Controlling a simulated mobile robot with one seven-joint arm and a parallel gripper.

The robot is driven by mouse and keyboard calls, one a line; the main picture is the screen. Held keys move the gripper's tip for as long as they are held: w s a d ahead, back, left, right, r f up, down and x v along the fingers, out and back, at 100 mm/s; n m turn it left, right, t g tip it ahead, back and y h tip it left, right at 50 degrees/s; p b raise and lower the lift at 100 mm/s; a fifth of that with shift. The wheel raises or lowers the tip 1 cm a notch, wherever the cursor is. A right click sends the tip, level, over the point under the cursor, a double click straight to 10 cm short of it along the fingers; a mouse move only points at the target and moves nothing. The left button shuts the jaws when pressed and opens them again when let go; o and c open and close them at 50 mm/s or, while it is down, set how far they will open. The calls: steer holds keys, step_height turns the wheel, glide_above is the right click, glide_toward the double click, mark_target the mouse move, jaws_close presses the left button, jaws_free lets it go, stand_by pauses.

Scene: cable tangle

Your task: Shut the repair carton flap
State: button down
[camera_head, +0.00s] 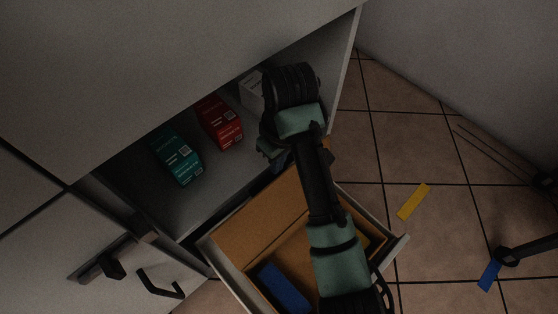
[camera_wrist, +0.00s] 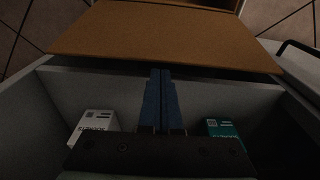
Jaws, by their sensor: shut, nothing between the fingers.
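The brown repair carton (camera_head: 322,262) sits in a pulled-out white drawer (camera_head: 225,267). Its flap (camera_head: 262,214) stands up on the side toward the cabinet. In the wrist view the flap (camera_wrist: 160,38) is a broad brown panel across the top. My gripper (camera_wrist: 162,74) is shut and empty, its blue fingers pointing at the flap's near edge. I cannot tell whether they touch it. In the head view my arm crosses over the carton and hides part of it, and the fingers are mostly hidden. A blue object (camera_head: 284,287) lies inside the carton.
The open cabinet compartment behind the drawer holds a teal box (camera_head: 177,155), a red box (camera_head: 220,122) and a white box (camera_head: 251,92). Handles (camera_head: 160,284) stick out from the cabinet front. A yellow strip (camera_head: 413,201) and a blue strip (camera_head: 489,275) lie on the tiled floor.

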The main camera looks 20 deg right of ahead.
steer(key=f+b, duration=0.1)
steer(key=f, duration=0.2)
steer(key=shift+w+f, duration=0.1)
steer(key=shift+w, duration=0.1)
steer(key=shift+s, duration=0.1)
